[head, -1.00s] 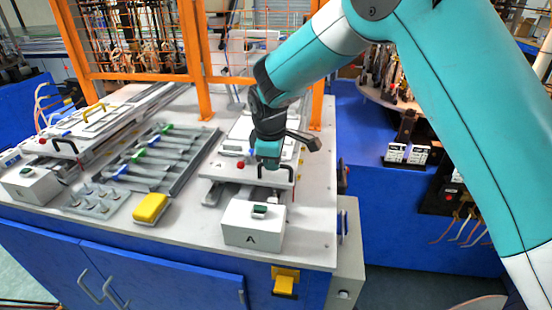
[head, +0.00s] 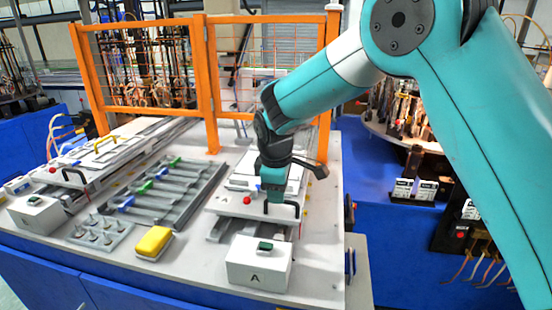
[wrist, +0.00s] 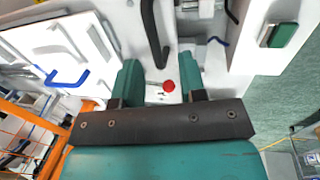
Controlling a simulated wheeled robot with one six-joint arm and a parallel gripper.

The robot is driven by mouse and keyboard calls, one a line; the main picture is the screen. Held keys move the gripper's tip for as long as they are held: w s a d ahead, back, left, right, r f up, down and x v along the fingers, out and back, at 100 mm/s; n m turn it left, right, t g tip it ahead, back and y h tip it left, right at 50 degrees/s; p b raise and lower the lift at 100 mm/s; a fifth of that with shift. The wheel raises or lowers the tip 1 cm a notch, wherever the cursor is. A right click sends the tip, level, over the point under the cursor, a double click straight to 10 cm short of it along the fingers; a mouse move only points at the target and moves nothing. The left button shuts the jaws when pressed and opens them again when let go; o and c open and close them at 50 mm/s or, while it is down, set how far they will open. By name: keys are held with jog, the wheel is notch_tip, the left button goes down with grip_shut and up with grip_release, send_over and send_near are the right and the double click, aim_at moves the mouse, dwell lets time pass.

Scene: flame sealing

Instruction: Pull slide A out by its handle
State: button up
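Slide A is the white plate assembly (head: 228,207) at the right of the bench, with a red knob (head: 247,200) and a black handle (head: 297,208) at its front end. The white box marked A (head: 258,265) stands just in front of it. My gripper (head: 273,192) is down at the slide's front end, beside the handle. In the wrist view my gripper (wrist: 160,80) has its two teal fingers apart. The red knob (wrist: 168,86) shows in the gap, and a black handle bar (wrist: 150,32) lies just beyond the fingertips. I cannot tell whether they touch.
A yellow block (head: 154,242) and a grey peg plate (head: 101,234) lie left of slide A. A grey rack (head: 172,198) with blue and green parts lies behind them. An orange fence (head: 208,90) stands behind.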

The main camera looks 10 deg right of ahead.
notch_tip(320, 180, up, 14)
jog(key=s+a+b, duration=0.1)
jog(key=s, duration=0.1)
jog(key=shift+s+r+b, duration=0.2)
jog(key=shift+s+b, duration=0.1)
jog(key=shift+b, duration=0.05)
jog(key=shift+a, duration=0.1)
jog(key=s+d+f+m+g+y, duration=0.1)
jog(key=s+f+m+y, duration=0.1)
jog(key=s, duration=1.2)
jog(key=s+d+f+m+g+y, duration=0.1)
jog(key=s+d+f+m+y, duration=0.1)
jog(key=s, duration=1.3)
jog(key=shift+s+f+m+y, duration=0.15)
jog(key=shift+f+m+y, duration=0.45)
jog(key=shift+f+m, duration=0.3)
